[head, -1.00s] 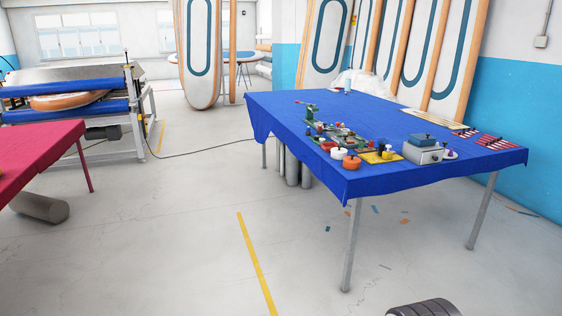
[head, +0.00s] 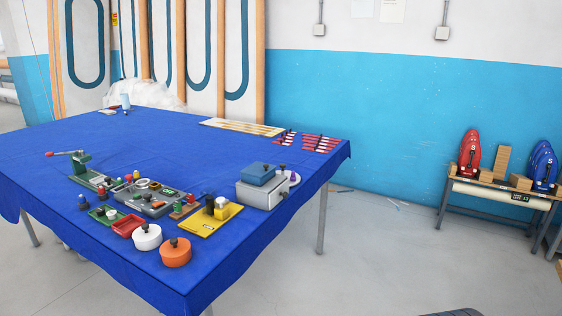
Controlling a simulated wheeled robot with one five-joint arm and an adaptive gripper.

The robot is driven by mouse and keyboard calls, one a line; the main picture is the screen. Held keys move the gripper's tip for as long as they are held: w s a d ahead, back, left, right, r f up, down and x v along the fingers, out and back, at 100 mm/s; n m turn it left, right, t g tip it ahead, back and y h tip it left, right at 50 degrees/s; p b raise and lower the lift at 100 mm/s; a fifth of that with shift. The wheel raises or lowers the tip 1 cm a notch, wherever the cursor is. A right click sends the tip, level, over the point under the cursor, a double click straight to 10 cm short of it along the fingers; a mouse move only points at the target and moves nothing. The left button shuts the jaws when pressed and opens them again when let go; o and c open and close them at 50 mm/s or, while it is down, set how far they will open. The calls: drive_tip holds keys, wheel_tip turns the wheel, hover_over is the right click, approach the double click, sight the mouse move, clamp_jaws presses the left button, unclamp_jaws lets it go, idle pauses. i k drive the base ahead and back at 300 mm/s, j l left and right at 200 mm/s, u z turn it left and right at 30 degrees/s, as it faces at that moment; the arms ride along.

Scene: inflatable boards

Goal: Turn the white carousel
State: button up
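Two round drums with dark knobs stand at the near edge of the blue-covered table (head: 120,150). One is a white drum (head: 147,238), and an orange drum (head: 176,255) stands to its right and nearer. A small pale disc (head: 293,178) with a purple piece sits at the right side of a grey box (head: 262,196) with a blue top. I cannot tell for sure which white round part is the carousel. My gripper is not in view.
A red tray (head: 127,226), a yellow board (head: 207,219), a grey fixture (head: 153,201) and a green lever press (head: 83,164) crowd the near part of the table. A bench (head: 490,192) with red and blue irons stands right. Floor between is mostly clear.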

sight(287, 173)
drive_tip(key=i+l+z, duration=0.3)
drive_tip(key=i, duration=0.5)
drive_tip(key=i+j+z, duration=0.1)
drive_tip(key=i+z, duration=0.2)
drive_tip(key=i, duration=0.55)
drive_tip(key=i+u, duration=0.4)
drive_tip(key=i+l+u, duration=0.2)
drive_tip(key=i+u, duration=0.3)
drive_tip(key=u, duration=0.35)
drive_tip(key=i+l+u, duration=0.1)
drive_tip(key=u, duration=0.4)
drive_tip(key=i+l+u, duration=0.1)
drive_tip(key=u, duration=0.45)
drive_tip(key=i+l+u, duration=0.1)
drive_tip(key=l+u, duration=0.2)
drive_tip(key=u, duration=0.2)
drive_tip(key=l+u, duration=0.2)
drive_tip(key=u, duration=0.3)
drive_tip(key=l+u, duration=0.2)
drive_tip(key=u, duration=0.3)
drive_tip(key=l+u, duration=0.25)
drive_tip(key=u, duration=0.25)
drive_tip(key=k+l+u, duration=0.1)
drive_tip(key=u, duration=0.45)
drive_tip(key=l, duration=0.1)
